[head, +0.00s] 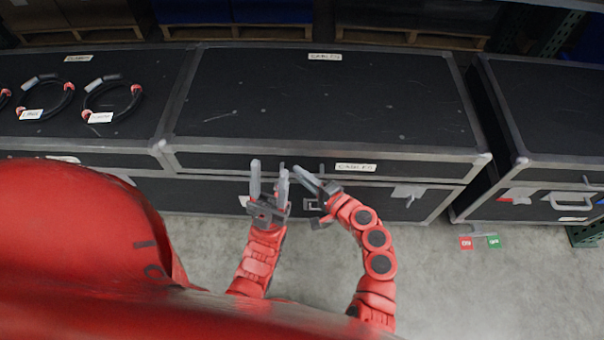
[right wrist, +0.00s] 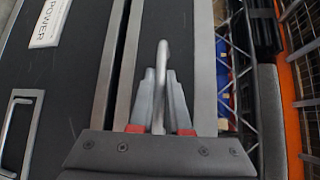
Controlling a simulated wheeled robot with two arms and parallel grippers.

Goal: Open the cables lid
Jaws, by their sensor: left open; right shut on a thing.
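The cables case is the wide black case in the middle of the head view, and its lid (head: 330,105) has grey metal edges. The lid lies flat and looks closed. A cables label (head: 355,167) is on its front edge. My right gripper (head: 298,171) is at the front of the lid. In the right wrist view its fingers are shut on a grey upright handle (right wrist: 161,58) in front of the metal edges. My left gripper (head: 268,168) is open and empty just left of it, before the case front.
A case on the left carries several coiled cables (head: 112,98). Another black case (head: 555,115) stands at the right. A latch (head: 408,193) is on the middle case's front. Red and green tags (head: 480,242) show over the floor. The right wrist view shows a power label (right wrist: 50,22).

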